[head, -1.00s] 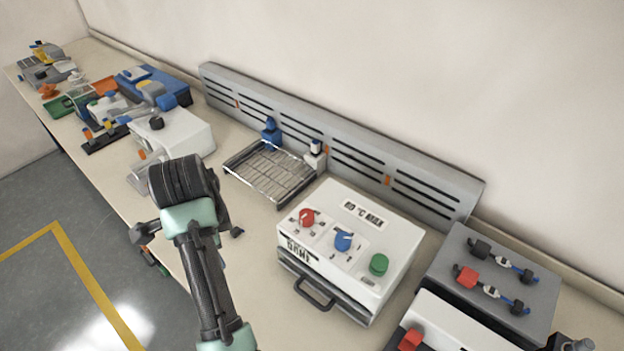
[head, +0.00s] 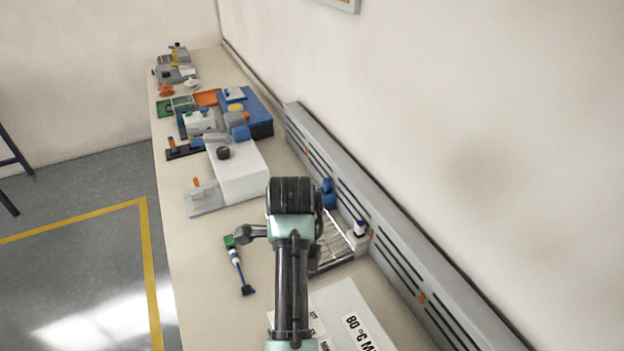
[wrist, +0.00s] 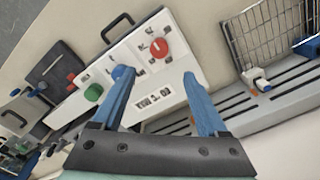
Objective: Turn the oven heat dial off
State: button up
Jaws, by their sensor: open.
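The white oven (wrist: 172,84) shows in the wrist view, with a red dial (wrist: 160,48), a blue dial (wrist: 118,71) and a green button (wrist: 93,92) on its panel. The dial captions are too small to read, so I cannot tell which dial is the heat dial. My gripper (wrist: 160,76) is open and empty above the panel. Its left finger tip overlaps the blue dial in the picture; contact cannot be told. The red dial shows beyond the gap between the fingers. In the head view the oven (head: 348,298) is partly cut off, with its dials hidden or out of frame.
A wire rack (head: 338,240) stands beside the oven, before a grey slotted rail (head: 390,235) along the wall. A white machine (head: 238,172) stands further along the bench. A green and blue tool (head: 237,265) lies near the front edge.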

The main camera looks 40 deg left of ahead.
jog(key=f+b, duration=0.4)
jog(key=f, duration=0.1)
jog(key=shift+s+a, duration=0.1)
jog(key=shift+s, duration=0.15)
notch_tip(320, 180, down, 7)
jog(key=shift+f+p, duration=0.2)
jog(key=shift+p, duration=0.15)
grip_shut()
